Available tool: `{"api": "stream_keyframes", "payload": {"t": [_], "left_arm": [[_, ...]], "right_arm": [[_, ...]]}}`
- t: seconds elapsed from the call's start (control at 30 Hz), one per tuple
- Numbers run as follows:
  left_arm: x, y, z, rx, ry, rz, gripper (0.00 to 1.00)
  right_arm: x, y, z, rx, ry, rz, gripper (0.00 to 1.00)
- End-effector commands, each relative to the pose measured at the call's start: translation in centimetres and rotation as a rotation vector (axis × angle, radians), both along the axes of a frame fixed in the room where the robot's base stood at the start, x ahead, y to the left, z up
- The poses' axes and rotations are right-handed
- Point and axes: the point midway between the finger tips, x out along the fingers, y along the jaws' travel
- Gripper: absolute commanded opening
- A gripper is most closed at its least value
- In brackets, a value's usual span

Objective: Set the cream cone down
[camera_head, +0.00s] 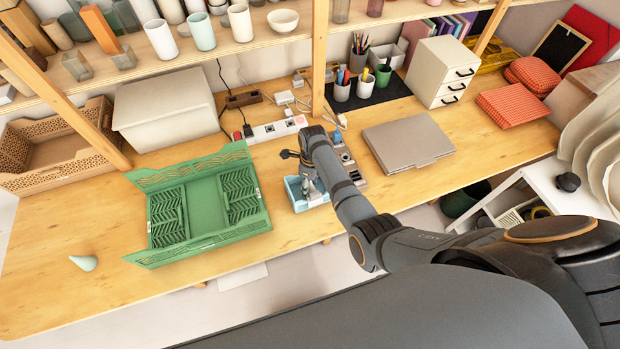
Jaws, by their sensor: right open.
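A pale mint-looking cone (84,262) lies on its side on the bare wood at the left of the table. I cannot make out a separate cream cone. My right arm reaches in from the right, and my right gripper (307,187) is open, pointing down at a small light-blue tray (294,190) near the table's front edge. The gripper is small and partly hidden by my wrist, so I cannot tell what lies between its fingers. The gripper is well to the right of the mint cone. My left gripper is not in view.
A green folding crate (260,217) stands between the mint cone and the blue tray. A lidded box (165,108), a power strip (270,129) and a grey laptop (408,143) are further back. Shelf posts (319,60) rise behind. Bare wood surrounds the mint cone.

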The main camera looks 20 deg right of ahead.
Motion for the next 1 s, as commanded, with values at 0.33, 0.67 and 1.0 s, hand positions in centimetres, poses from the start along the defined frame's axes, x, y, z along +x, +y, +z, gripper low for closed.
{"api": "stream_keyframes", "payload": {"t": [0.33,0.67,1.0], "left_arm": [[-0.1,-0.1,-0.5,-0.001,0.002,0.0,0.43],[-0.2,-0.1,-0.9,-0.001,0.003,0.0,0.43],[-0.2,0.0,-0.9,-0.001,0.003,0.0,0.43]], "right_arm": [[0.7,-0.5,7.9,0.0,-0.006,0.0,0.52],[0.9,-0.7,11.4,0.0,-0.001,0.0,0.52],[0.9,-0.7,11.5,0.0,-0.001,0.0,0.52]]}}
